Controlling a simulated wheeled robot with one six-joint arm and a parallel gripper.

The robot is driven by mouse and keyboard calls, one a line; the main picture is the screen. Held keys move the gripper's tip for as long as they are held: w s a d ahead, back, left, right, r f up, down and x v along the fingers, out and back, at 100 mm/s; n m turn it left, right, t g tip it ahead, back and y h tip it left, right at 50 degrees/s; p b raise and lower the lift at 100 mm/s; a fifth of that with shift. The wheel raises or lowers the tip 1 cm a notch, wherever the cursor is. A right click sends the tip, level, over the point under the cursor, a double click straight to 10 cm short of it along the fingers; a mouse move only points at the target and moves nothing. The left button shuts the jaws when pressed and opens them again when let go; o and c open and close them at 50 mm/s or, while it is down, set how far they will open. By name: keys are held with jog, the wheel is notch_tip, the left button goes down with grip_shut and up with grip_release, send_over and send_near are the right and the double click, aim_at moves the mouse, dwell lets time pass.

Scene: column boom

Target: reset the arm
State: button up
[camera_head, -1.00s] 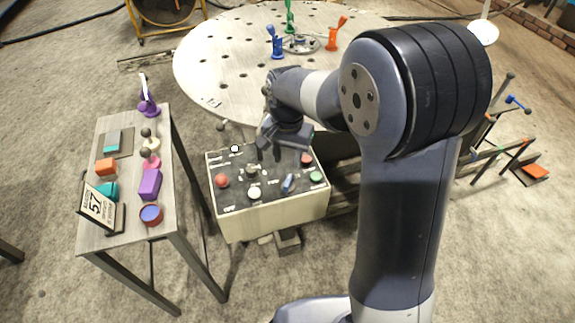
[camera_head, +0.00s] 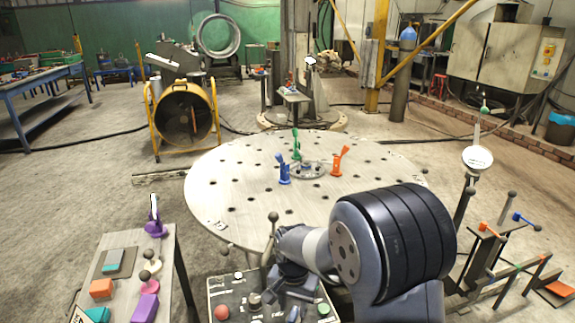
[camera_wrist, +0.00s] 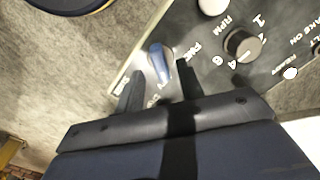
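My arm rises at the lower right of the head view, bent over the control panel. My gripper (camera_head: 288,296) hangs over the dark-topped control panel (camera_head: 240,303), partly hidden by the arm's own links. In the wrist view, my gripper (camera_wrist: 161,82) has two dark fingers spread apart with nothing clamped between them. A blue switch handle (camera_wrist: 160,60) on the panel (camera_wrist: 205,50) shows just beyond and between the fingertips. Whether a finger touches it I cannot tell. A black rotary knob (camera_wrist: 240,44) marked RPM lies to the right.
A round perforated table (camera_head: 230,190) with blue, green and orange clamps stands behind the panel. A side table (camera_head: 163,262) with small coloured objects is at left. A rack of levers (camera_head: 500,250) stands at right. Open floor (camera_head: 80,190) lies at far left.

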aim_at(294, 315)
notch_tip(294, 315, down, 4)
jog(key=shift+r, duration=0.25)
jog(key=shift+r, duration=0.15)
notch_tip(294, 315, up, 10)
jog(key=p, duration=0.1)
notch_tip(294, 315, down, 10)
jog(key=shift+f+b, duration=0.2)
jog(key=shift+b, duration=0.5)
jog(key=n, duration=0.4)
jog(key=shift+n+b, duration=0.3)
jog(key=n, duration=0.4)
jog(key=shift+d+n+b, duration=0.15)
jog(key=shift+n+b, duration=0.2)
jog(key=shift+n, duration=0.05)
